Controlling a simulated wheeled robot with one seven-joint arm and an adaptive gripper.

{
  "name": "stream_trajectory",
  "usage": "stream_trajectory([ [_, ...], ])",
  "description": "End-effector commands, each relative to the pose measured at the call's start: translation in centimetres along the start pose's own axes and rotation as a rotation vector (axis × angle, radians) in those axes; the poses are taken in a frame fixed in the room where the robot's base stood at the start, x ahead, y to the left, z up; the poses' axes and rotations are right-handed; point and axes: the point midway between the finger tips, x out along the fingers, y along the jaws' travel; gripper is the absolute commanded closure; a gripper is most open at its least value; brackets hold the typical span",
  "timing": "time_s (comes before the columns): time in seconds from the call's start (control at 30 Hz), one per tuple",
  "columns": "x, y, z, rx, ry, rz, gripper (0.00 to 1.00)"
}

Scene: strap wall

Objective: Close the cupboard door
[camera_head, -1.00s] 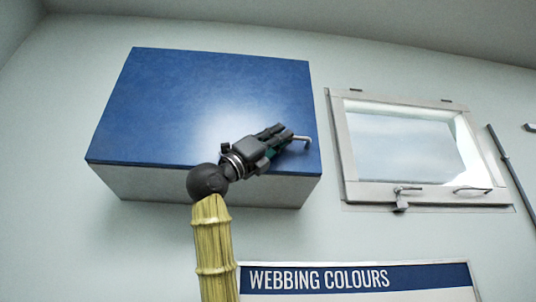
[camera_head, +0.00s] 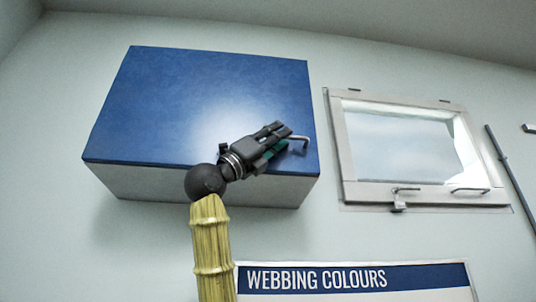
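The cupboard is a wall-mounted box with a blue door (camera_head: 190,95) and a pale grey underside (camera_head: 160,183). The door covers the whole front and looks flush with the body; no gap shows. A bent metal handle (camera_head: 303,139) sits near the door's lower right corner. My gripper (camera_head: 284,141) is in front of the lower right part of the door, with its fingertips beside the handle. Its dark fingers, with greenish inner pads, look spread apart and hold nothing. Whether they touch the handle or door cannot be told. My arm hides a little of the lower edge.
A framed window (camera_head: 405,145) with two latches is on the wall just right of the cupboard. A "WEBBING COLOURS" board (camera_head: 350,279) hangs below. A dark rod (camera_head: 510,168) is at the far right. The wall left of the cupboard is bare.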

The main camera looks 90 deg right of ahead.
Motion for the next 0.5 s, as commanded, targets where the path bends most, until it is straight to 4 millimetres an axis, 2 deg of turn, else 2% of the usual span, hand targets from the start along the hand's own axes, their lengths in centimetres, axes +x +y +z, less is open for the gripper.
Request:
stream_trajectory([
  [0.13, -0.5, 0.2, -0.1, -0.002, 0.001, 0.002, 0.68],
  [0.23, -1.6, 0.1, 0.0, -0.002, -0.001, 0.000, 0.68],
  [0.5, -6.3, 0.0, 0.1, -0.001, -0.003, 0.000, 0.68],
])
